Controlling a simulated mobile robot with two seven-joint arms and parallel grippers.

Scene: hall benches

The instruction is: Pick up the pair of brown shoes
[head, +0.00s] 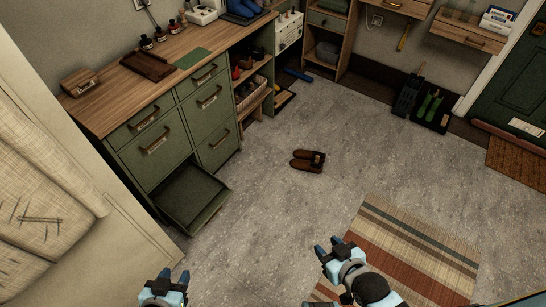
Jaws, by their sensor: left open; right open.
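A pair of brown shoes (308,160) lies side by side on the grey floor near the middle of the head view. My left gripper (173,277) is at the bottom left, open and empty, well apart from the shoes. My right gripper (328,247) is at the bottom centre, open and empty, nearer the shoes but not touching them. Nothing covers the shoes.
A green cabinet (150,141) with a wooden top stands at left, its bottom drawer (188,203) pulled out. A striped rug (428,235) lies at lower right. A dark tray with green-handled items (430,108) sits by the back wall. Floor around the shoes is clear.

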